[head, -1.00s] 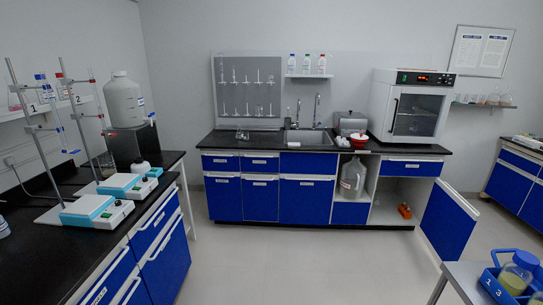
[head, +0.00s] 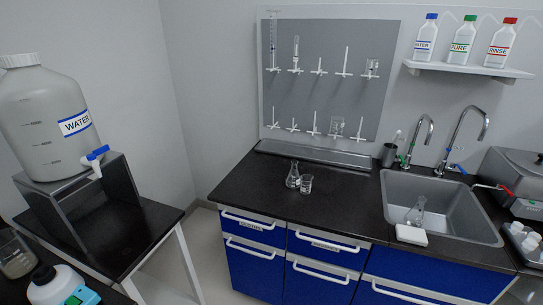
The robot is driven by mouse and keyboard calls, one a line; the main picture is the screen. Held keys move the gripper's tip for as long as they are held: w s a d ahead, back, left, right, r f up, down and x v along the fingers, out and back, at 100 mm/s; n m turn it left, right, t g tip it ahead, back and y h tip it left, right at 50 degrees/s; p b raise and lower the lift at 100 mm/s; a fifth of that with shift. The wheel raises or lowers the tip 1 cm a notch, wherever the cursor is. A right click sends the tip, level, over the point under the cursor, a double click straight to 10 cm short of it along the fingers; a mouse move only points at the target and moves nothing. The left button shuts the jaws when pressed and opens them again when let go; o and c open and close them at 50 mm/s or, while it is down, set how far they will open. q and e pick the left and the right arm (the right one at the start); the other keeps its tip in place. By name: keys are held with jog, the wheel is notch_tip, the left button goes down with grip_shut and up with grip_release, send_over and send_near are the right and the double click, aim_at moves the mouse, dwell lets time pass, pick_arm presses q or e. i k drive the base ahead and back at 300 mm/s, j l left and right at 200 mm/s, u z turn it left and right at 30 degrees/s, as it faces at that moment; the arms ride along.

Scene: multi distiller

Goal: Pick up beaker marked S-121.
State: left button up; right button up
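No marking S-121 can be read on any glassware. A small clear beaker (head: 306,184) stands upright on the black counter beside a conical flask (head: 292,175). Another clear beaker (head: 16,258) is partly cut off at the lower left edge. What looks like a small beaker (head: 337,126) hangs on the lower row of the grey drying rack. Neither of my grippers is in view.
The black counter (head: 245,185) is mostly clear around the glassware. A sink (head: 462,222) holds a flask (head: 415,212). A large water carboy (head: 45,120) sits on a stand (head: 125,205) at left. Labelled bottles (head: 463,40) stand on a wall shelf.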

aim_at(307, 180)
jog(key=i+j+z, duration=0.1)
jog(key=i, duration=0.4)
jog(key=i+j+z, duration=0.1)
jog(key=i, duration=0.4)
